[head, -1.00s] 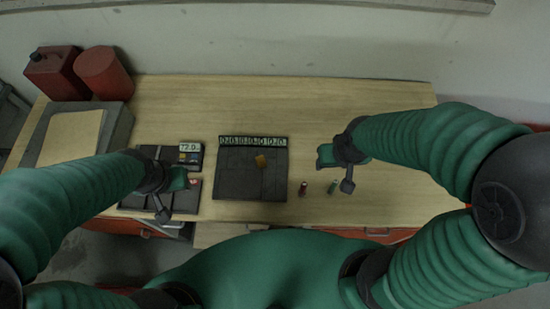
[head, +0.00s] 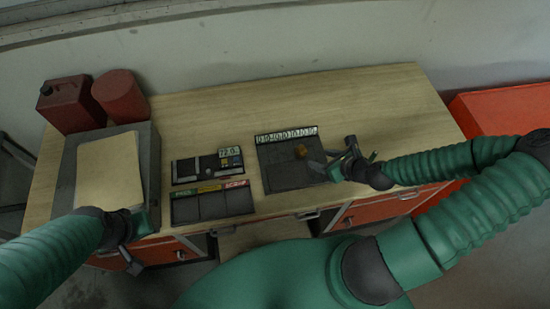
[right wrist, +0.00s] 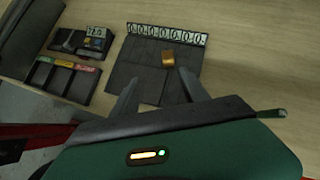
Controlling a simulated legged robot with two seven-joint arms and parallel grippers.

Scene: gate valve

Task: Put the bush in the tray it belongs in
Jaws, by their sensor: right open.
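The bush, a small brass-coloured piece (head: 301,151), lies on a dark square board (head: 285,178) with a row of digits along its back edge. It also shows in the right wrist view (right wrist: 168,57). My right gripper (head: 335,157) is open over the board's right side, its fingers pointing towards the bush; in the right wrist view the fingers (right wrist: 158,80) are apart with nothing between them. A tray with three compartments (head: 211,205), labelled green, yellow and red, sits left of the board. My left gripper (head: 130,240) is by the table's front left; its jaws are unclear.
A dark gauge with a small display (head: 208,165) lies behind the tray. The back of the table is clear.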

